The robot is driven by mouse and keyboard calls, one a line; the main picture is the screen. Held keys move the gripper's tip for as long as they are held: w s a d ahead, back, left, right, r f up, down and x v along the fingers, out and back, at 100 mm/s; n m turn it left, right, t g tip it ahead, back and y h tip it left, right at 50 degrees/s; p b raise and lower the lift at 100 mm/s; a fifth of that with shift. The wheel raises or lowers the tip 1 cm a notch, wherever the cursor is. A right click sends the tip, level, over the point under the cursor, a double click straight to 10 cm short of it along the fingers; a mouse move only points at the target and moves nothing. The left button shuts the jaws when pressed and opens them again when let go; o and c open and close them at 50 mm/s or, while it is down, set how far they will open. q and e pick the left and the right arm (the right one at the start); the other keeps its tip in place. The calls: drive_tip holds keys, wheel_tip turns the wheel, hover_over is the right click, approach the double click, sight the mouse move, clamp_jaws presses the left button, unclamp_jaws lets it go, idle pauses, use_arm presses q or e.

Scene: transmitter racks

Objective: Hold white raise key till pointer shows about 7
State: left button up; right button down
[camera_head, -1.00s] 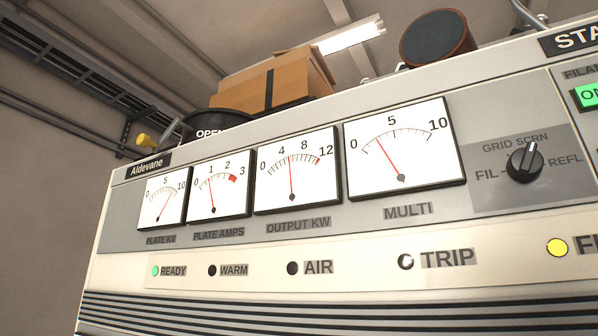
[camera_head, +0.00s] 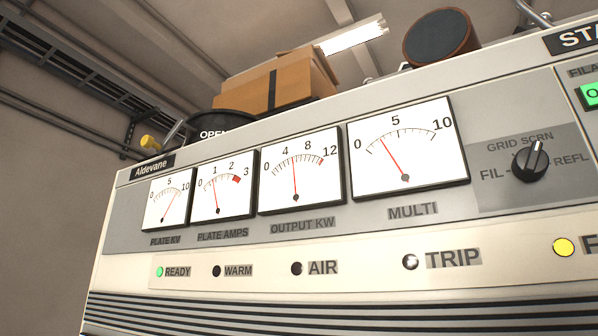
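The white raise key is not in view, and neither gripper is in view. The panel carries a row of white meters with red pointers. The output kW meter (camera_head: 299,172) has its pointer a little above 4 on a 0 to 12 scale. The multi meter (camera_head: 408,155) points between 0 and 5, near 2 to 3. The plate amps meter (camera_head: 222,187) points near 1. The plate kV meter (camera_head: 168,203) points between 5 and 10.
A black selector knob (camera_head: 530,162) has its white line up toward SCRN. The ready lamp (camera_head: 159,272) is green and a yellow lamp (camera_head: 563,247) is lit. A cardboard box (camera_head: 275,85) and a dark round object (camera_head: 437,38) sit on the cabinet top.

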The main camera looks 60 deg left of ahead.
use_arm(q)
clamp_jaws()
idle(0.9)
